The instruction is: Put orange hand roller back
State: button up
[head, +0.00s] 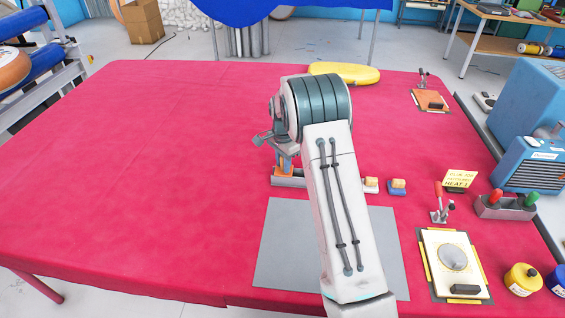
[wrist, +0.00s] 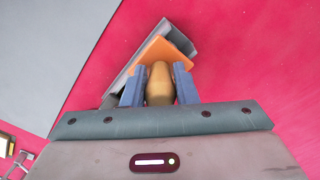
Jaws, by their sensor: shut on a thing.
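The orange hand roller shows in the wrist view as a tan handle (wrist: 159,84) with an orange part (wrist: 158,52) beyond it. My gripper (wrist: 160,88) is shut on the handle, one blue-grey finger on each side. The orange part overlaps a grey holder (wrist: 118,88) lying on the red cloth; I cannot tell whether it rests in it or is just above. In the head view a bit of orange (head: 283,160) shows over the grey holder (head: 288,181), left of my arm. My arm hides most of the gripper there.
A grey mat (head: 285,250) lies in front of the holder on the red-covered table (head: 150,180). Two small blocks (head: 398,187) sit to the right. A grey rack (head: 505,208) with red and green handles stands farther right. The table's left side is clear.

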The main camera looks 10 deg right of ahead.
jog(key=shift+f, duration=0.2)
dwell(0.3)
jog(key=o, duration=1.4)
jog(key=shift+r+p, duration=1.45)
jog(key=shift+r, duration=1.6)
